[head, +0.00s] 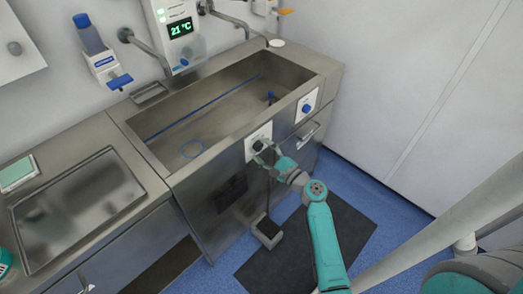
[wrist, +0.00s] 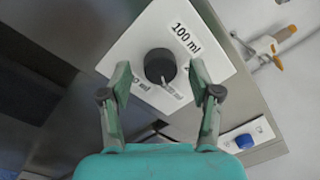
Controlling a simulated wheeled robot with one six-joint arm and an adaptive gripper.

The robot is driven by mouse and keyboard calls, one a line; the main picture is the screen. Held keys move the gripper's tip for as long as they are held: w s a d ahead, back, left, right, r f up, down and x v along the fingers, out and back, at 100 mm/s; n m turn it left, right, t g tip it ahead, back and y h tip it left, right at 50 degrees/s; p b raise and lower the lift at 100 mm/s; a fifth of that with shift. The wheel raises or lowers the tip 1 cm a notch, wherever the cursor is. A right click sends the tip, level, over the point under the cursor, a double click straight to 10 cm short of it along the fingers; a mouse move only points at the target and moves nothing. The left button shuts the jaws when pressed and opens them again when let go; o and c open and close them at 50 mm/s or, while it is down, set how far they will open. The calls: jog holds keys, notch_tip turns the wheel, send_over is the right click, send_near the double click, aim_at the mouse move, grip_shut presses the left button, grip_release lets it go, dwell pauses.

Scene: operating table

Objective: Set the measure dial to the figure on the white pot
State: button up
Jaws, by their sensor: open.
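The measure dial is a black round knob (wrist: 159,66) on a white plate (wrist: 128,50) on the sink front; the plate also shows in the head view (head: 252,153). The label "100 ml" reads clearly; other labels are partly hidden by the knob and fingers. A light pointer shows at the knob's lower right edge. My gripper (wrist: 160,78) is open, its fingers on either side of the knob; contact cannot be told. In the head view my gripper (head: 266,149) is at the plate. A small white round thing (head: 277,43) stands on the sink's back rim; no figure is readable on it.
A second white plate with a blue knob (head: 306,108) is to the right, also in the wrist view (wrist: 244,141). The steel sink (head: 225,100) holds a blue ring. A drawer handle (head: 308,136) and a pedal (head: 267,232) are nearby.

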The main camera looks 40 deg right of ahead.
jog(key=s, duration=1.1)
jog(key=shift+s+f, duration=0.15)
jog(key=shift+f, duration=0.1)
jog(key=shift+a, duration=0.1)
